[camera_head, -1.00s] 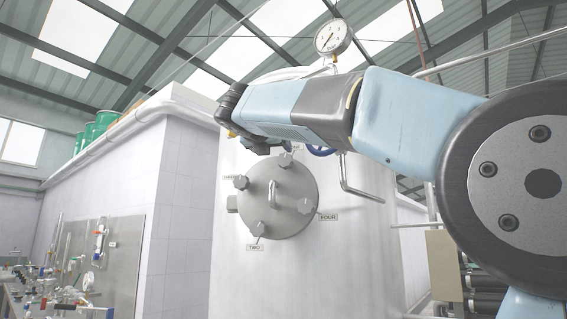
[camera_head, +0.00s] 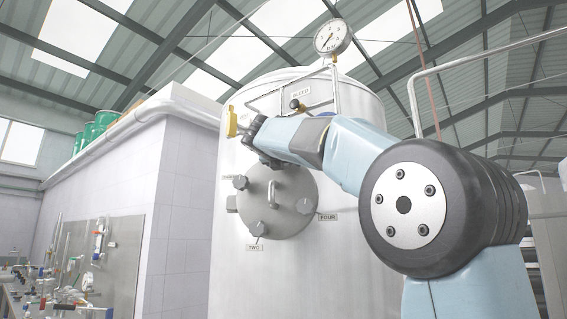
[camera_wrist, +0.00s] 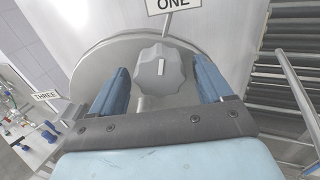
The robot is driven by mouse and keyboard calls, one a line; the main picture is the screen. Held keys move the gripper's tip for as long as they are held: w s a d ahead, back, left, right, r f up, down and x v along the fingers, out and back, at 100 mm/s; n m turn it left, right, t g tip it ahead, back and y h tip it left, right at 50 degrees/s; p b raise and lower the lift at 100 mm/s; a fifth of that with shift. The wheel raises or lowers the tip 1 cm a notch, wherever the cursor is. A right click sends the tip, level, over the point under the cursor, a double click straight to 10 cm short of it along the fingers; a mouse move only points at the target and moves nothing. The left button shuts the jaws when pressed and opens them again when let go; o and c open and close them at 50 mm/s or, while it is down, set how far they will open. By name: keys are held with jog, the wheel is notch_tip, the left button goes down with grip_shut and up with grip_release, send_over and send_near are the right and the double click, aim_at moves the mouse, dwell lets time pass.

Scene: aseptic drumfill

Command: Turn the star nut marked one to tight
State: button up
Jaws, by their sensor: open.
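The star nut marked one (camera_wrist: 160,69) is a grey lobed knob with a pale bar on its face. It shows in the wrist view under the ONE label (camera_wrist: 173,4). My gripper (camera_wrist: 161,75) is open, with a blue finger on each side of the nut and a gap on both sides. I cannot tell how far the fingertips reach along the nut. In the head view my arm covers this nut and the gripper's fingers. The round lid (camera_head: 285,215) that carries the nut is on the front of the tank (camera_head: 350,240).
Other star nuts ring the lid: one at its left (camera_head: 240,182), one by the TWO label (camera_head: 261,228), one by the FOUR label (camera_head: 304,206). A handle (camera_head: 272,192) sits mid-lid. A gauge (camera_head: 333,37) and piping rise above. A cluttered bench (camera_head: 60,300) is lower left.

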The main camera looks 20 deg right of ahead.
jog(key=c, duration=1)
jog(key=shift+o, duration=0.2)
